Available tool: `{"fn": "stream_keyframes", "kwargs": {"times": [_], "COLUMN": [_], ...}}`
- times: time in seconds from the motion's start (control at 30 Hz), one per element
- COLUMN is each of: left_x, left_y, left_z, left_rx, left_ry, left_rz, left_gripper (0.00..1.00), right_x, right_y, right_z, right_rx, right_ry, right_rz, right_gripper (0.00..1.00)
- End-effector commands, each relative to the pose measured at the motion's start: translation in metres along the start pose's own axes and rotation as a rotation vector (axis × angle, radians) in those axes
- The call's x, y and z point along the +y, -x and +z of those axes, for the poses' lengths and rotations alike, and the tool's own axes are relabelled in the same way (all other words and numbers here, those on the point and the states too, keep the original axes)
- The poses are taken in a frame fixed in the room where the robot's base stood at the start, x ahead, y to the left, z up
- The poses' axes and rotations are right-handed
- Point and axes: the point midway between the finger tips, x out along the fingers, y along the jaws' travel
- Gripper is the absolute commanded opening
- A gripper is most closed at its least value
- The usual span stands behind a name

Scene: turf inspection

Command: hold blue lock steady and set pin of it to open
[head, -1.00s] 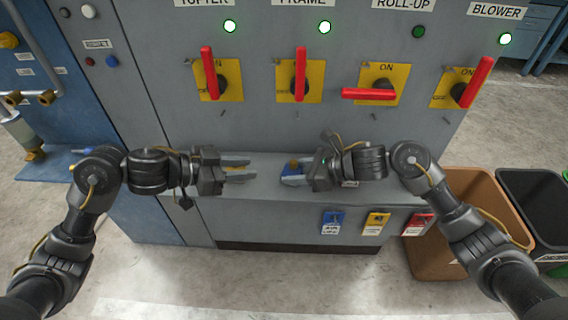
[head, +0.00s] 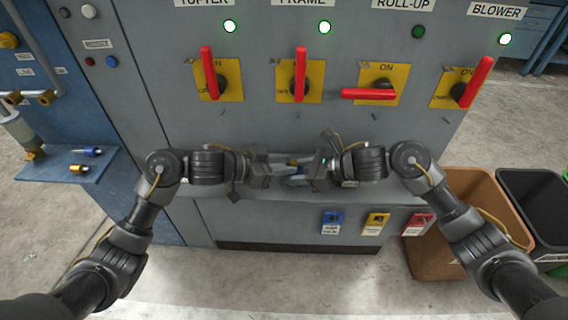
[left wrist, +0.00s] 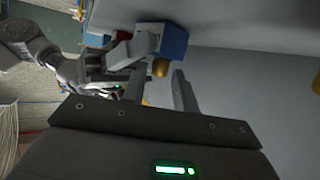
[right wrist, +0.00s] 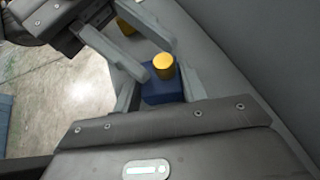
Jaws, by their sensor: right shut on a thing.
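The blue lock (right wrist: 163,93) with its gold pin (right wrist: 163,66) is between the fingers of my right gripper (right wrist: 157,88), which is shut on the lock's body. The lock (left wrist: 173,42) and pin (left wrist: 160,68) also show in the left wrist view. My left gripper (left wrist: 159,82) is open, its two fingers apart with the pin near the gap between their tips. I cannot tell whether they touch it. In the head view the two grippers meet in front of the cabinet ledge and mostly hide the lock.
The grey cabinet has several red switch handles (head: 300,73) on yellow plates above my grippers. A yellow thing (right wrist: 126,27) lies beyond my left fingers. Blue (head: 333,221), yellow (head: 375,223) and red tags hang below the ledge. A brown bin (head: 425,250) stands right.

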Motion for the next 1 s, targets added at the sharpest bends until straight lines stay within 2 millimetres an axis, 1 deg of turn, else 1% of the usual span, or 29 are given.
{"fn": "stream_keyframes", "kwargs": {"times": [0.1, 0.37, 0.5, 0.6, 0.83, 1.0], "left_x": [0.000, 0.000, 0.000, 0.000, 0.000, 0.000], "left_y": [-0.005, -0.006, -0.005, -0.005, -0.005, 0.002], "left_z": [0.000, 0.000, 0.000, 0.001, -0.001, -0.017], "left_rx": [-0.001, -0.001, -0.001, -0.001, -0.001, 0.000], "left_ry": [0.001, 0.000, 0.000, 0.000, -0.001, -0.004], "left_rz": [0.000, 0.000, 0.000, 0.000, -0.001, -0.001], "left_gripper": [0.29, 0.29, 0.11, 0.00, 0.00, 0.00], "right_x": [0.001, 0.001, 0.001, 0.001, 0.001, 0.001], "right_y": [-0.001, -0.001, -0.001, -0.001, -0.001, -0.001], "right_z": [-0.002, -0.002, -0.002, -0.002, -0.002, -0.002], "right_rx": [0.004, 0.004, 0.004, 0.004, 0.004, 0.005], "right_ry": [-0.001, -0.001, -0.001, -0.001, -0.001, -0.001], "right_rz": [0.001, 0.002, 0.002, 0.002, 0.002, 0.001], "right_gripper": [0.29, 0.29, 0.29, 0.29, 0.29, 0.29]}}
